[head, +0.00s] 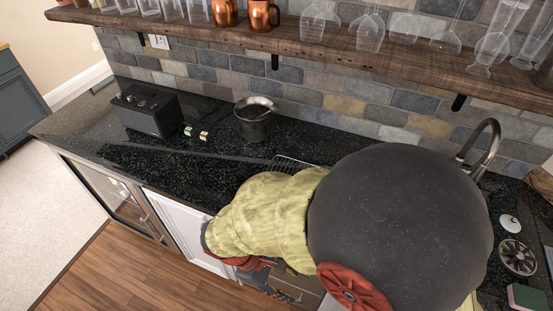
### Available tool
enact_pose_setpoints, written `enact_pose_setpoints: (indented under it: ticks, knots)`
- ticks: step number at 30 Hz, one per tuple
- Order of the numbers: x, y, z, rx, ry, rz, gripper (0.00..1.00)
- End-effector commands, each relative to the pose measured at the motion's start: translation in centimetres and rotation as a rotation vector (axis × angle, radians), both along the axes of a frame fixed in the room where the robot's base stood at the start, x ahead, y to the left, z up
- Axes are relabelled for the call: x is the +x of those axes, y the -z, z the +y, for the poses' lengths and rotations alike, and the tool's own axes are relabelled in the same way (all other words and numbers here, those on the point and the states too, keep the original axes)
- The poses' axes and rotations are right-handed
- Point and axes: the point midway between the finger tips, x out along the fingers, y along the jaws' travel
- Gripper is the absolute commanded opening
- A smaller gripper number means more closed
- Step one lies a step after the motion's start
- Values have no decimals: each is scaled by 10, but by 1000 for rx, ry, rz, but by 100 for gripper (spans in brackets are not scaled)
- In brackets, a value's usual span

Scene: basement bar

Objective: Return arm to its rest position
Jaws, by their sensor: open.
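My arm fills the lower right of the head view, in front of the counter. A large dark rounded link and a yellow cloth-covered section hide part of the counter behind them. My gripper (278,288) shows at the bottom middle, low in front of the cabinet fronts, with red and dark parts. It is open, and I see nothing held in it. Its fingertips are partly hard to make out.
The black speckled counter (150,165) holds a black box (146,112), a dark metal cup (253,124), small blocks (197,134) and a wire rack (290,164). A faucet (487,143) stands right. A wooden shelf (270,42) holds glasses. Wooden floor (130,265) is clear at left.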

Motion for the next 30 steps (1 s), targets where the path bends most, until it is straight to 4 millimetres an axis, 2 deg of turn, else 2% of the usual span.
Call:
enact_pose_setpoints:
  ticks: [1, 6, 14, 17, 25, 27, 30]
  knots:
    - [3, -15, -4, 64, 88, -37, 41]
    - [12, -58, -16, 251, 352, -147, 41]
    - [24, -126, -50, 503, 681, -339, 41]
    - [27, -153, -69, 584, 780, -424, 41]
    - [27, -225, -134, 716, 973, -707, 41]
    - [26, -236, -147, 726, 1006, -759, 41]
    - [24, -242, -159, 724, 1040, -797, 41]
